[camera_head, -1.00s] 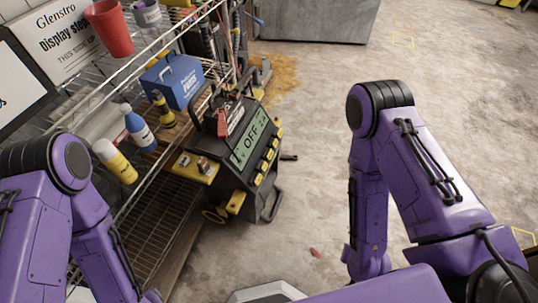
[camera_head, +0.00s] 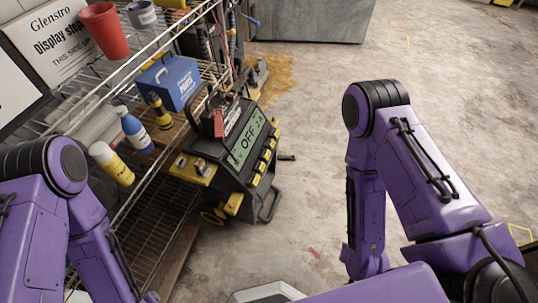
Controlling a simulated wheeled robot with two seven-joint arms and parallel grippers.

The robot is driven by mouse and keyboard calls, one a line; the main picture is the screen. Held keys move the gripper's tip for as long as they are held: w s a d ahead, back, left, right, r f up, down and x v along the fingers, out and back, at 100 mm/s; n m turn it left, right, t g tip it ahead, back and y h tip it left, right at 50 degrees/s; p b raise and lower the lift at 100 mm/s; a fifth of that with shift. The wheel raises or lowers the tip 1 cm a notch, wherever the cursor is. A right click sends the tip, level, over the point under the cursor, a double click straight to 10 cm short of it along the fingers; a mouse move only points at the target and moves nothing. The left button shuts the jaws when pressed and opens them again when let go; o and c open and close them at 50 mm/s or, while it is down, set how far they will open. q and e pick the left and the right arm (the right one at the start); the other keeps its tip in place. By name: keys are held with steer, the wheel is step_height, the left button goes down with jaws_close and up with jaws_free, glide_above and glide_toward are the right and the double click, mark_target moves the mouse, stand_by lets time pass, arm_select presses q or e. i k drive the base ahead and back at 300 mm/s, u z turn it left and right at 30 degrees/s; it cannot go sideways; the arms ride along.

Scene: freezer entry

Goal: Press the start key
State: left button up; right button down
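A dark machine (camera_head: 238,165) with a green display (camera_head: 248,139) reading "OFF" stands on the floor beside the wire shelf. A column of several yellow keys (camera_head: 264,161) runs along the right side of the display. Their labels are too small to read, so I cannot tell which one is the start key. My two purple arms are in view on the left and right, both apart from the machine. Neither gripper shows; the left forearm runs out at the bottom edge and the right forearm points down to the floor.
The wire shelf (camera_head: 139,211) at left holds a red cup (camera_head: 105,30), a blue box (camera_head: 170,80), and yellow (camera_head: 112,164) and blue (camera_head: 135,130) bottles. A small red object (camera_head: 314,252) lies on the floor. The concrete floor right of the machine is mostly clear.

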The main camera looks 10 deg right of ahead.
mark_target(267, 153)
steer(key=k, duration=1.35)
steer(key=u, duration=0.7)
steer(key=i, duration=1.4)
steer(key=z, duration=0.8)
